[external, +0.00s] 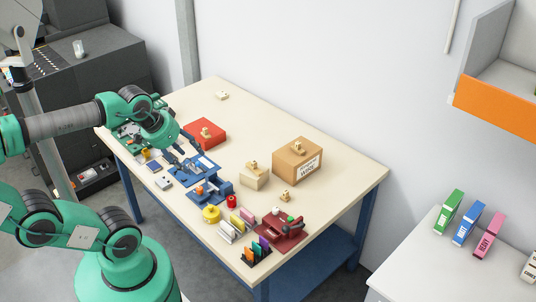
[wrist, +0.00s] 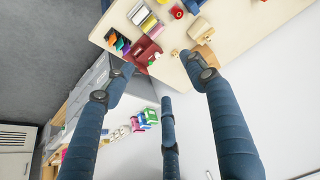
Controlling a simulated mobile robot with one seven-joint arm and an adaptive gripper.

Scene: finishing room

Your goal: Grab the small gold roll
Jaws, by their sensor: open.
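The small gold roll (external: 236,222) lies near the front right of the table, between a silver-white roll (external: 228,232) and a pink roll (external: 247,213). In the wrist view the gold roll (wrist: 150,23) shows near the top edge, beyond the fingertips. My gripper (external: 186,152) is over the left part of the table, well to the left of the gold roll. In the wrist view my gripper (wrist: 160,74) has its dark blue fingers spread, with nothing between them.
A yellow round spool (external: 211,214) and a red spool (external: 231,201) stand close to the rolls. A dark red device (external: 282,232) and a black holder with coloured pieces (external: 255,252) are to the right. Cardboard boxes (external: 297,160) stand behind. The back left tabletop is mostly clear.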

